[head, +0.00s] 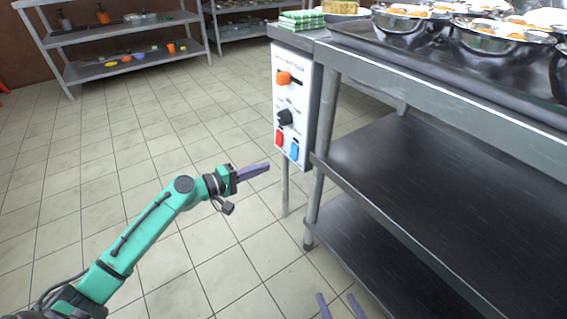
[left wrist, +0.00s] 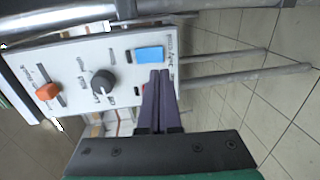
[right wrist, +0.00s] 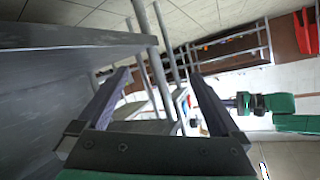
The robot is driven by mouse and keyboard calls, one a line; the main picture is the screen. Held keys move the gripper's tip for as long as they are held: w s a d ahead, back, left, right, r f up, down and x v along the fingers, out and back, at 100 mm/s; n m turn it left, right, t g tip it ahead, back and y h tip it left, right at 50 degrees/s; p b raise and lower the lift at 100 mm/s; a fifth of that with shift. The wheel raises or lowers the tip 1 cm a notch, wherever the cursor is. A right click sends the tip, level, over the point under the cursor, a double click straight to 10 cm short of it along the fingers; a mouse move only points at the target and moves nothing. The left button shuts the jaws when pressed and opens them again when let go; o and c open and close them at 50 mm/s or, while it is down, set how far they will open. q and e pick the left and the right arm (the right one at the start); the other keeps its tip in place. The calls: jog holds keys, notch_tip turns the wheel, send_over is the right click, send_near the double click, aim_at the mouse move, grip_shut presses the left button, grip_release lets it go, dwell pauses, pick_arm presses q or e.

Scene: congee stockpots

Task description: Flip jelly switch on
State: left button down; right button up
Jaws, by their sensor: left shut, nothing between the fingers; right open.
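A white control panel (head: 291,98) is fixed to the end of the steel table. It carries an orange slider (head: 284,78), a black knob (head: 285,117), a red switch (head: 279,137) and a blue switch (head: 294,150). The labels are too small to tell which is the jelly switch. My left gripper (head: 268,167) is shut and empty, below and left of the switches. In the left wrist view, its tips (left wrist: 160,73) appear just beside the blue switch (left wrist: 149,54); the fingers partly hide the red switch (left wrist: 139,87). My right gripper (head: 337,298) is open and empty, low in front.
The steel table (head: 440,80) holds several metal bowls (head: 403,25) and, at its left end, a green-and-white cloth stack (head: 301,19). Its dark lower shelf (head: 410,155) is bare. A rack (head: 130,45) stands at the back left. The tiled floor between is clear.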

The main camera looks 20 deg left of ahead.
aim_at(292, 158)
pick_arm(q)
jog(key=b+x, duration=0.1)
jog(key=x, duration=0.7)
pick_arm(e)
jog(key=w+r+t, duration=0.4)
jog(key=w+r, duration=0.4)
jog(key=r, duration=0.1)
jog(key=shift+d+r, duration=0.2)
jog(key=shift+r, duration=0.15)
pick_arm(q)
jog(key=shift+s, duration=0.1)
pick_arm(e)
jog(key=shift+w+y, duration=0.15)
jog(key=shift+y, duration=0.15)
